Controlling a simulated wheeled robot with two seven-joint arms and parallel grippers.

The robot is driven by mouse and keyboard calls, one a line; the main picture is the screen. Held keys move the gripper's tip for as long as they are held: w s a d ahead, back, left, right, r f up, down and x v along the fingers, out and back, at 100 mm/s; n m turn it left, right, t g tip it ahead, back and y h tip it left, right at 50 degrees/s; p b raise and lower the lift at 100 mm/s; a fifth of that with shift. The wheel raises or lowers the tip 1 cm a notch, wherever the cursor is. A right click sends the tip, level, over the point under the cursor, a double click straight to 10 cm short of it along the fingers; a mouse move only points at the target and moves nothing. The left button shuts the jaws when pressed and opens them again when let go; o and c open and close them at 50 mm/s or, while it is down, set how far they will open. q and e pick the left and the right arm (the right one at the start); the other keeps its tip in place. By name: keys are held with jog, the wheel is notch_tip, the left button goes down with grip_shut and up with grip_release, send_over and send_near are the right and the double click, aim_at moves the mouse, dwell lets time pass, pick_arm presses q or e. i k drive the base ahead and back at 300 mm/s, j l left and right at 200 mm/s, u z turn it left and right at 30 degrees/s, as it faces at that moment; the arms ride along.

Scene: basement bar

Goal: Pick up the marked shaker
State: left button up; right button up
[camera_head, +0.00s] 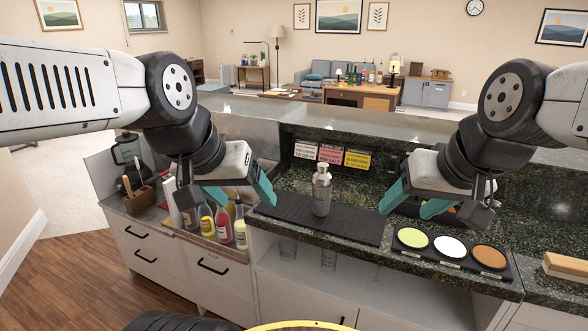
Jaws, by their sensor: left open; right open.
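A silver shaker (321,191) stands upright on a black bar mat (352,228) on the dark granite counter. A small label seems to be on its body, too small to read. My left gripper (243,208) is open and empty, to the left of the shaker, with teal fingers near the mat's left end. My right gripper (408,212) is open and empty, to the right of the shaker, near the mat's right end. Neither gripper touches the shaker.
Several bottles (223,225) stand in the well left of the mat. A black tray with three coloured discs (450,247) sits right of the mat. Small signs (331,156) stand behind the shaker. Glasses (328,259) are on the shelf below. A wooden block (565,266) lies far right.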

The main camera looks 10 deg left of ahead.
aim_at(321, 196)
jog(key=l+u, duration=0.15)
jog(key=l, duration=0.55)
jog(key=l+u, duration=0.15)
jog(key=l, duration=0.6)
jog(key=k+l+u, duration=0.1)
jog(key=l, duration=0.6)
jog(key=i+l, duration=0.2)
